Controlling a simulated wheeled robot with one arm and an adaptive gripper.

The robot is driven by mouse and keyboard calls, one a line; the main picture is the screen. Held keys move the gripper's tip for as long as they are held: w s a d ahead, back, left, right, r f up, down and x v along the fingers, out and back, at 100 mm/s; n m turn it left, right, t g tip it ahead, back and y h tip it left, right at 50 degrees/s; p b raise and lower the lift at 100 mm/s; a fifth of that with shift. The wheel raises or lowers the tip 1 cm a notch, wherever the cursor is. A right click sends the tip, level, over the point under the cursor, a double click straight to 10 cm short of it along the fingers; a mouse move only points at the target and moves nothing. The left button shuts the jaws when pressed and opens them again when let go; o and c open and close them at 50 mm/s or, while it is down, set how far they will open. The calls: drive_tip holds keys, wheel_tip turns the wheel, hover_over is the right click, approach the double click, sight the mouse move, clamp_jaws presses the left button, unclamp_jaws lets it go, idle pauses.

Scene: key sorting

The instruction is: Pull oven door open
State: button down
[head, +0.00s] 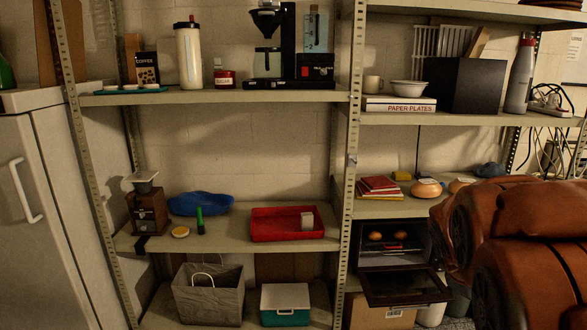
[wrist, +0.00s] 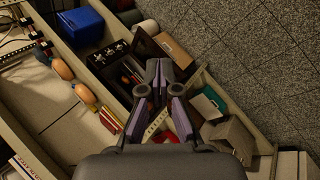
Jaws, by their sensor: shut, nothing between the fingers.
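The black oven (head: 366,256) stands on the lower right shelf. Its dark door (head: 402,289) is swung down and out, so the inside shows, with two round orange-brown items and something red. In the wrist view the oven (wrist: 108,54) appears turned, with knobs along one side, and the lowered door (wrist: 148,42) shows beyond the fingers. My gripper (wrist: 162,66) is shut and empty, and its fingers cover part of the oven and door. Whether the fingers touch the door cannot be told. In the head view the gripper is hidden or out of frame.
A cardboard box (head: 384,312) and a white bucket (head: 431,314) stand below the door. Books (head: 379,186) and round items (head: 426,188) lie above the oven. A metal shelf post (head: 346,200) runs close to its left. Bare floor (wrist: 260,60) shows in the wrist view.

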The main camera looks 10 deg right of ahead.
drive_tip(key=s+a+r+m+g+y+p, duration=0.3)
drive_tip(key=s+a+p, duration=0.4)
drive_tip(key=s+a, duration=0.6)
wheel_tip(320, 180, up, 2)
drive_tip(key=shift+s+a+m+y+p, duration=0.25)
drive_tip(key=shift+a+m+y, duration=0.3)
drive_tip(key=shift+a, duration=0.5)
drive_tip(key=c, duration=1.8)
unclamp_jaws()
drive_tip(key=s+a+r+g+p, duration=0.1)
drive_tip(key=s+a, duration=0.2)
drive_tip(key=s+a+m+y+p, duration=0.1)
drive_tip(key=s+a+p, duration=0.1)
drive_tip(key=s+a, duration=0.1)
drive_tip(key=s+a+r+m+g+y+p, duration=0.1)
drive_tip(key=s+a, duration=0.1)
drive_tip(key=s, duration=0.3)
drive_tip(key=shift+s+a+r+g, duration=0.1)
drive_tip(key=shift+a+r+g, duration=0.2)
drive_tip(key=shift+a, duration=0.1)
drive_tip(key=o, duration=0.4)
drive_tip(key=shift+s+a+f, duration=0.1)
drive_tip(key=shift+c, duration=0.2)
drive_tip(key=shift+a, duration=0.1)
